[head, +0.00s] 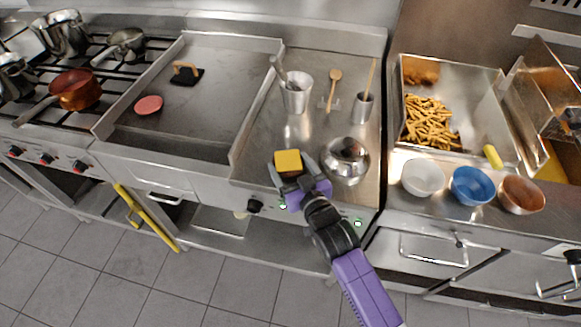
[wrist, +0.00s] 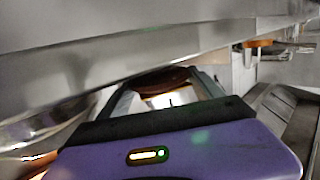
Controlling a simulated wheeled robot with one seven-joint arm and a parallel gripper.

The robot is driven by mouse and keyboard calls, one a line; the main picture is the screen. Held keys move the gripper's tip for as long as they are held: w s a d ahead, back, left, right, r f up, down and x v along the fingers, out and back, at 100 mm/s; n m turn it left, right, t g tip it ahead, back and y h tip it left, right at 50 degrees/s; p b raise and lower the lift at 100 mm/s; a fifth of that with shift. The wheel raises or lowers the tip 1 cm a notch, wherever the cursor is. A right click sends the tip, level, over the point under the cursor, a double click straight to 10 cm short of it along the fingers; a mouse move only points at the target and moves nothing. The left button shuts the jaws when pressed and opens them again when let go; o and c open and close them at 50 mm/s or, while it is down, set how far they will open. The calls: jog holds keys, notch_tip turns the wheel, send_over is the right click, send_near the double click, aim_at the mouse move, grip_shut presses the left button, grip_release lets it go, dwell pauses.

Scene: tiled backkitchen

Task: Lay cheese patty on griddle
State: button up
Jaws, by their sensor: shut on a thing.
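The cheese patty (head: 287,160) shows as a yellow square slice on a dark brown patty in the head view. My gripper (head: 291,171) is shut on it near the front of the steel counter, right of the griddle. In the wrist view the dark patty (wrist: 168,78) shows between the two fingers; its cheese top is hard to make out there. The griddle (head: 205,104) is a flat grey plate with raised side walls, to the left of my gripper. A pink raw patty (head: 149,105) and a black press with a wooden handle (head: 186,75) lie on it.
A shiny metal dome (head: 345,160) stands just right of my gripper. Metal containers (head: 296,95) and a wooden spoon (head: 334,88) are behind it. The griddle's right wall (head: 257,105) stands between my gripper and the plate. Bowls (head: 422,178) line the right counter.

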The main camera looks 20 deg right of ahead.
jog(key=shift+f, duration=0.5)
jog(key=shift+f, duration=0.1)
jog(key=shift+f, duration=0.15)
jog(key=o, duration=1.5)
jog(key=shift+c, duration=0.2)
jog(key=shift+r, duration=0.25)
jog(key=shift+s, duration=0.3)
jog(key=s+r+b, duration=0.1)
jog(key=s+b, duration=0.1)
jog(key=s, duration=0.9)
jog(key=shift+s+r, duration=0.15)
jog(key=shift+r, duration=0.25)
